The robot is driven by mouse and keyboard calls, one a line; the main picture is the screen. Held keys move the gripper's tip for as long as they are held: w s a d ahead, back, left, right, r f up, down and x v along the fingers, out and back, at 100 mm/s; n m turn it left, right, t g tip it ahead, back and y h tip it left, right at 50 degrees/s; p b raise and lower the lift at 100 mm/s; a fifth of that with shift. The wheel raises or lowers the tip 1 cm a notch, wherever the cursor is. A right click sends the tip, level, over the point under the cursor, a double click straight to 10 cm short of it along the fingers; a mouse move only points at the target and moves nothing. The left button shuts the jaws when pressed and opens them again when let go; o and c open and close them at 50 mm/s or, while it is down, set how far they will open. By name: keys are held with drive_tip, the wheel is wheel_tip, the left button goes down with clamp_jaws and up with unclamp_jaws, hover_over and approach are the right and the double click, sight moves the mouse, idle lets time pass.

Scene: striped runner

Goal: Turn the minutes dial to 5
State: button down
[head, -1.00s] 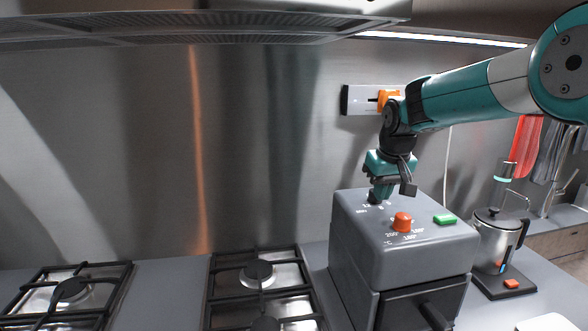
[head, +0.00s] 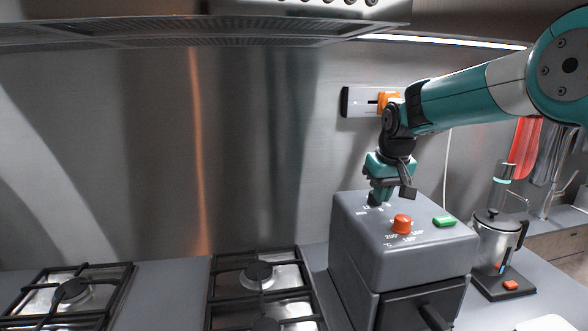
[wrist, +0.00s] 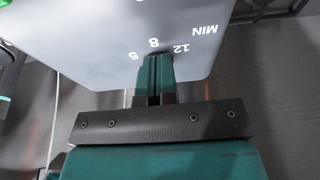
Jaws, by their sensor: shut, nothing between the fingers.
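The grey appliance box (head: 350,240) stands on the counter at the right, with dial markings on its top. My gripper (head: 376,200) points down at the far left part of that top, where the minutes markings are. In the wrist view my gripper's fingers (wrist: 156,62) are together, with nothing seen between them. The MIN label (wrist: 203,29) and the numbers 12, 8 and 5 (wrist: 134,57) show around the fingertips. The minutes dial itself is hidden behind the fingers, so I cannot tell its setting or whether the fingers touch it.
An orange-red temperature knob (head: 402,223) and a green button (head: 444,221) are on the same top, close to my gripper. A kettle (head: 496,243) stands on a dark base to the right. Gas hobs (head: 262,285) lie to the left. An orange-and-white wall unit (head: 360,102) is behind my arm.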

drive_tip(key=shift+d+f+p, duration=0.55)
drive_tip(key=shift+d+p, duration=0.1)
drive_tip(key=shift+p, duration=0.3)
drive_tip(key=shift+s+d, duration=0.1)
drive_tip(key=shift+s, duration=0.2)
wheel_tip(320, 180, up, 6)
drive_tip(key=p, duration=0.5)
drive_tip(key=shift+r, duration=0.2)
drive_tip(key=shift+w, duration=0.1)
drive_tip(key=s+a+f+n+g+y+b, duration=0.1)
drive_tip(key=s+a+b, duration=0.1)
drive_tip(key=s, duration=1)
drive_tip(key=s+a+f+n+g+y+b, duration=0.1)
drive_tip(key=s+a+f+n+b, duration=0.1)
drive_tip(key=s, duration=1.1)
drive_tip(key=s+a+f+n+g+y+b, duration=0.1)
drive_tip(key=s+a+b, duration=0.1)
drive_tip(key=s, duration=1.1)
drive_tip(key=shift+a+f+n+y+b, duration=0.15)
drive_tip(key=shift+f+n+y+b, duration=0.2)
drive_tip(key=shift+b, duration=0.55)
